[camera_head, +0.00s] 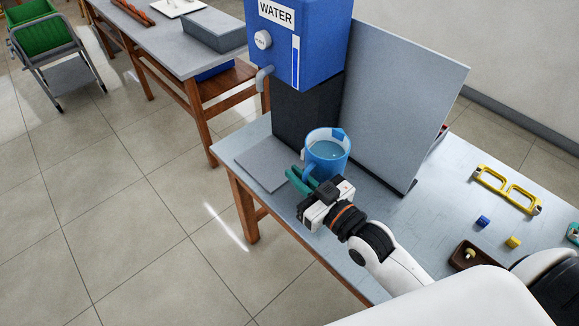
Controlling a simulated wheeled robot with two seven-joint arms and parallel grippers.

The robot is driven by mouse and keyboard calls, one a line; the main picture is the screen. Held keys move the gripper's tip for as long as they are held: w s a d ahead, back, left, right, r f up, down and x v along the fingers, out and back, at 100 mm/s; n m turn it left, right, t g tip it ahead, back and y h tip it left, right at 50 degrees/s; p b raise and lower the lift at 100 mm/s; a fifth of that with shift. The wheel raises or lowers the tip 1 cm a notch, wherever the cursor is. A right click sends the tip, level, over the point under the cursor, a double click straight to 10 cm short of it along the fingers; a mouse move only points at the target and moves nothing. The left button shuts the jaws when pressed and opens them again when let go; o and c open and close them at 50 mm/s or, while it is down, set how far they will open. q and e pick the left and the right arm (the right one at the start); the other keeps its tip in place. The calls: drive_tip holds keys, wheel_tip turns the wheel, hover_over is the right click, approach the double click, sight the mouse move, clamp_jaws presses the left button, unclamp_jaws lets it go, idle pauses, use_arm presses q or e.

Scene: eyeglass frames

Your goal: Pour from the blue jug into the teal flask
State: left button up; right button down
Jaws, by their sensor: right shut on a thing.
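The blue jug (318,166) is upright near the front-left part of the near table, beside the dark stand of the water dispenser, with water visible inside. Teal finger-like parts show at the gripper's tip, and the exact grip is partly hidden. I cannot make out a teal flask; only a small teal piece (573,233) shows at the right edge, cut off.
A blue water dispenser (320,45) stands behind the jug, with a grey upright panel (405,100) to its right. A flat grey plate (262,168) is left.

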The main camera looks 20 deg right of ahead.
use_arm(q)
drive_tip(key=shift+w+f+b, duration=0.45)
drive_tip(key=shift+f+b, duration=0.25)
drive_tip(key=shift+b, duration=0.1)
use_arm(e)
drive_tip(key=shift+w+a+f+m+g+y, duration=0.1)
drive_tip(key=shift+w+f+m+g+y, duration=0.4)
drive_tip(key=shift+w+f+m, duration=0.25)
